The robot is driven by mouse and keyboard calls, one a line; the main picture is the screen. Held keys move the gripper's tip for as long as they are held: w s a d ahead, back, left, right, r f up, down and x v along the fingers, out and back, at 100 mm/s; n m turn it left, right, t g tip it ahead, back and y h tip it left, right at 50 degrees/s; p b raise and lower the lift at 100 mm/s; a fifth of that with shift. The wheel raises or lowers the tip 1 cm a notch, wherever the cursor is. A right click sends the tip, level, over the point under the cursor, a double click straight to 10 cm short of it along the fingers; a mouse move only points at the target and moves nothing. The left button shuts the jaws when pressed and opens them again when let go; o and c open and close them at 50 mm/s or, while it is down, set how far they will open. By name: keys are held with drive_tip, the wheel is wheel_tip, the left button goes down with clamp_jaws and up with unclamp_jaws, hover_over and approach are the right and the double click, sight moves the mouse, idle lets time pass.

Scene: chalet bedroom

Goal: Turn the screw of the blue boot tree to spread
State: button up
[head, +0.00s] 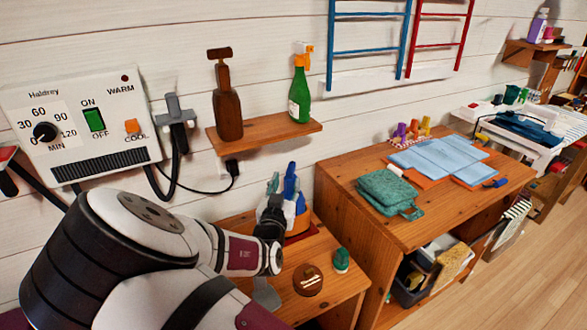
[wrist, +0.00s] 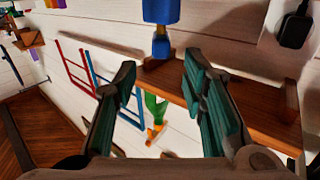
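The blue boot tree (head: 290,182) shows in the head view as a narrow blue upright piece above an orange-brown base (head: 301,222) on the low wooden table. My gripper (head: 272,212) is just in front and left of it, hiding part of it. The blue part is beyond the fingertips. The screw cannot be made out clearly.
A dryer panel (head: 80,120) with a cable is at left. A round brown tin (head: 308,280) and a small green item (head: 341,261) stand on the low table (head: 335,290).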

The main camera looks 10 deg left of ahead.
sight(293, 162)
drive_tip(key=w, duration=0.8)
drive_tip(key=shift+w+d, duration=0.2)
drive_tip(key=shift+w, duration=0.15)
drive_tip(key=shift+c, duration=0.5)
clamp_jaws()
